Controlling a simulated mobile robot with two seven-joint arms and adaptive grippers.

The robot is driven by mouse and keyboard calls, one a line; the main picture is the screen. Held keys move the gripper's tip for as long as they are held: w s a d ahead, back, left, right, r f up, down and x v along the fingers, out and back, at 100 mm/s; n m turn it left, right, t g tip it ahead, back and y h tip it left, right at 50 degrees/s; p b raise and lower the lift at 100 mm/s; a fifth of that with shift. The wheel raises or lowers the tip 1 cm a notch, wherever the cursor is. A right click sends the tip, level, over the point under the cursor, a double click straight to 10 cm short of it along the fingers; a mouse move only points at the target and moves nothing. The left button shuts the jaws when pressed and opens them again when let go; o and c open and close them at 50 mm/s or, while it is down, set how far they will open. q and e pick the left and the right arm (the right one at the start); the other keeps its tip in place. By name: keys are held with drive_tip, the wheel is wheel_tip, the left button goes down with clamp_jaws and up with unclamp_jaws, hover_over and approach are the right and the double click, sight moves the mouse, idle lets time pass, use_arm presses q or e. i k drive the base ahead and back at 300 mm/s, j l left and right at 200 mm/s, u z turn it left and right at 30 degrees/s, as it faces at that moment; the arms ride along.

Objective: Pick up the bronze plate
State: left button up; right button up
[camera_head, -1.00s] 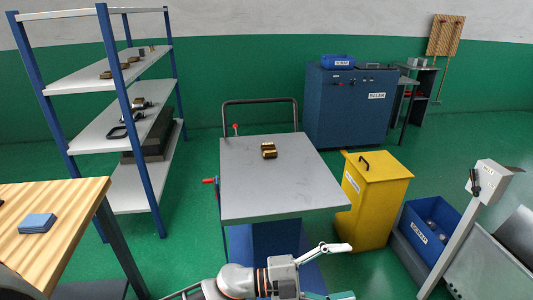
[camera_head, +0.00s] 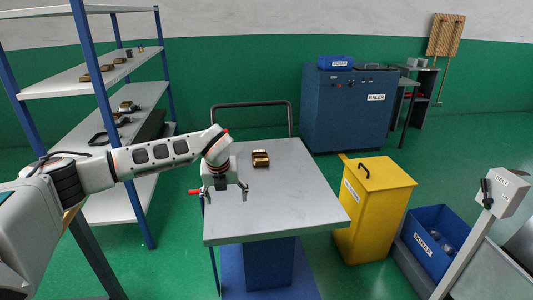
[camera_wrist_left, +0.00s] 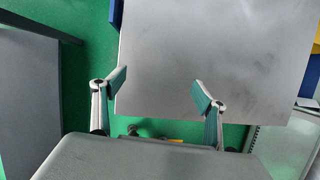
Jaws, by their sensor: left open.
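A small bronze-gold piece (camera_head: 260,158) lies on the far part of the grey cart top (camera_head: 290,205) in the head view. It looks like two blocks or plates side by side with a dark gap; I cannot tell whether it is one part. My left gripper (camera_head: 229,194) is open and empty, over the cart's left part, nearer to me than the bronze piece and left of it. In the left wrist view my open fingers (camera_wrist_left: 160,87) frame bare grey cart top (camera_wrist_left: 215,50); the bronze piece is not visible there. My right gripper is not in view.
A shelf rack (camera_head: 115,115) with several small metal parts stands left. A cart handle (camera_head: 252,104) rises behind the top. A yellow bin (camera_head: 370,205) and a blue crate (camera_head: 432,245) stand right. A blue cabinet (camera_head: 349,110) is behind. The cart top is otherwise clear.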

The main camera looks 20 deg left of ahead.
sight(260, 157)
drive_tip(key=i, duration=1.15)
